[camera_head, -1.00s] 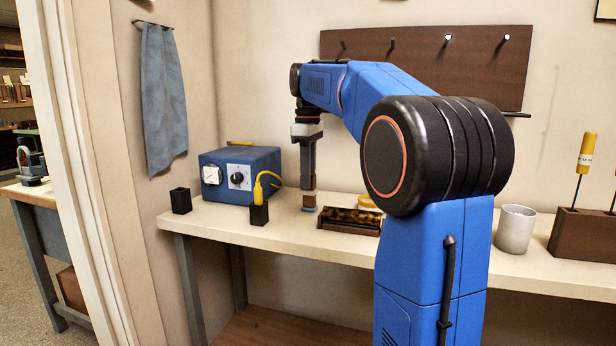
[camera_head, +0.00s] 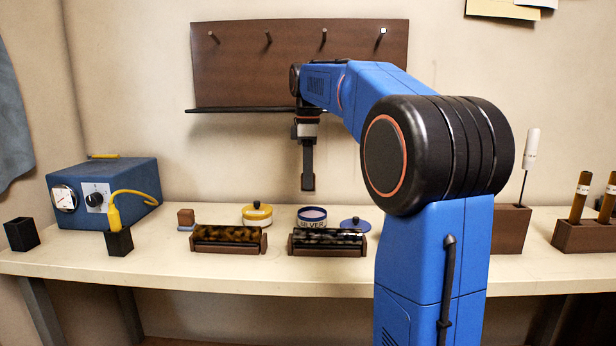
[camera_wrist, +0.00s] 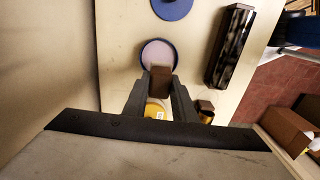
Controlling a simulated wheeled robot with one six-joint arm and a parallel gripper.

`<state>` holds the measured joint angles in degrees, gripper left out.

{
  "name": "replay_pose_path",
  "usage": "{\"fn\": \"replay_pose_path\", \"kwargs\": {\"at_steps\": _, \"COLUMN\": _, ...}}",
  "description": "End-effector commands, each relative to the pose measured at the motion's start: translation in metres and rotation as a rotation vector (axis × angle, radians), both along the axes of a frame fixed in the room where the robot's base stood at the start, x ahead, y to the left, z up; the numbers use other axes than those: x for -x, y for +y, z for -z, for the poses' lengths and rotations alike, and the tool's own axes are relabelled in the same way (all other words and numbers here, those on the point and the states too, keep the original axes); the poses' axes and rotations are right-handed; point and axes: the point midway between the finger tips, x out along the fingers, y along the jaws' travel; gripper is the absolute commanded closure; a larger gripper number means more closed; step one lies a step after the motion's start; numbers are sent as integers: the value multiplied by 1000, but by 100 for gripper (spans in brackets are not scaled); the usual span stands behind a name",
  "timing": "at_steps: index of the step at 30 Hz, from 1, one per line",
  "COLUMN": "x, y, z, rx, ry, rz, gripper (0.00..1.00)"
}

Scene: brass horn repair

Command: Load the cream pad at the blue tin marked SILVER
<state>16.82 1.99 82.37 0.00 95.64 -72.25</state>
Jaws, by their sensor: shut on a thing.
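The blue tin (camera_head: 312,224) marked SILVER stands open on the bench, filled with pale lilac paste. It also shows in the wrist view (camera_wrist: 158,50), just ahead of the jaws. Its blue lid (camera_head: 355,225) lies to its right. My gripper (camera_head: 308,186) hangs above the tin, clear of it. It is shut on a brown block (camera_wrist: 160,81), which seems to be the pad's handle. The pad's underside and its cream colour are hidden. Another brown block (camera_head: 186,217) with a bluish base stands on the bench at left.
Two trays, one with a brown mottled insert (camera_head: 228,235) and one with a dark one (camera_head: 327,242), lie in front. A blue meter box (camera_head: 105,193) is at left; tool racks (camera_head: 510,228) at right.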

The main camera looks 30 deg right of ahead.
Motion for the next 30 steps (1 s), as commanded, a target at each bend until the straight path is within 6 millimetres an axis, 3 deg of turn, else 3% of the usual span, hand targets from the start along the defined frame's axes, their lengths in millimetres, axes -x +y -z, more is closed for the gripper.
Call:
{"fn": "replay_pose_path", "kwargs": {"at_steps": 8, "x": 0, "y": 0, "z": 7, "rx": 0, "ry": 0, "rz": -10, "gripper": 94}}
{"fn": "replay_pose_path", "kwargs": {"at_steps": 21, "x": 0, "y": 0, "z": 46, "rx": -1, "ry": 1, "rz": -9, "gripper": 94}}
{"fn": "replay_pose_path", "kwargs": {"at_steps": 30, "x": 0, "y": 0, "z": 59, "rx": 0, "ry": 0, "rz": -9, "gripper": 94}}
